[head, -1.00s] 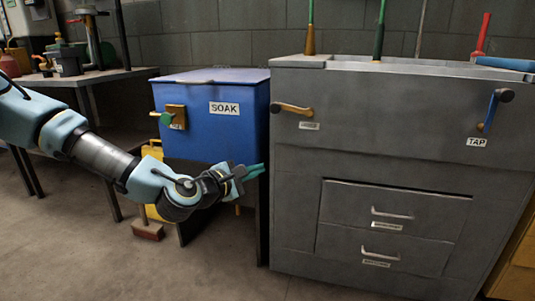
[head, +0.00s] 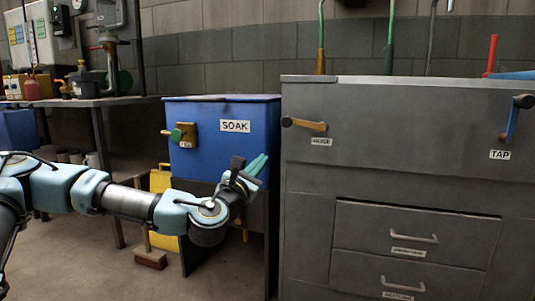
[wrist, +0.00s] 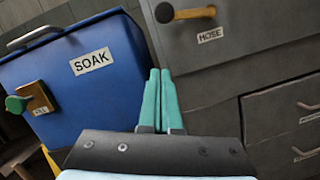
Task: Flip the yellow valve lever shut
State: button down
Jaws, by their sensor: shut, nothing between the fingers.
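The yellow lever (head: 308,124) sits on the upper left of the grey cabinet's front, above a label reading HOSE. It lies almost level, running right from a dark round end. It also shows at the top of the wrist view (wrist: 195,13). My gripper (head: 258,165) is shut and empty, its teal fingers together. It is in front of the blue box's lower right, left of and below the lever, apart from it. The fingers show in the middle of the wrist view (wrist: 160,75), pointing up between box and cabinet.
The blue SOAK box (head: 255,110) has a brass plate with a green knob (head: 177,135). A blue lever (head: 513,122) marked TAP is at the grey cabinet's (head: 410,115) right. Drawers with handles (head: 413,238) are below. A workbench (head: 100,101) stands left.

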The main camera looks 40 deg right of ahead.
jog(key=w+d+r+b, duration=0.2)
jog(key=d+r, duration=0.3)
jog(key=d, duration=0.3)
jog(key=shift+w+d+r+b, duration=0.2)
jog(key=shift+w+r+b, duration=0.1)
jog(key=shift+b, duration=0.3)
jog(key=shift+r, duration=0.1)
jog(key=shift+r+m+p, duration=0.35)
jog(key=shift+m+p, duration=0.3)
jog(key=shift+m, duration=0.25)
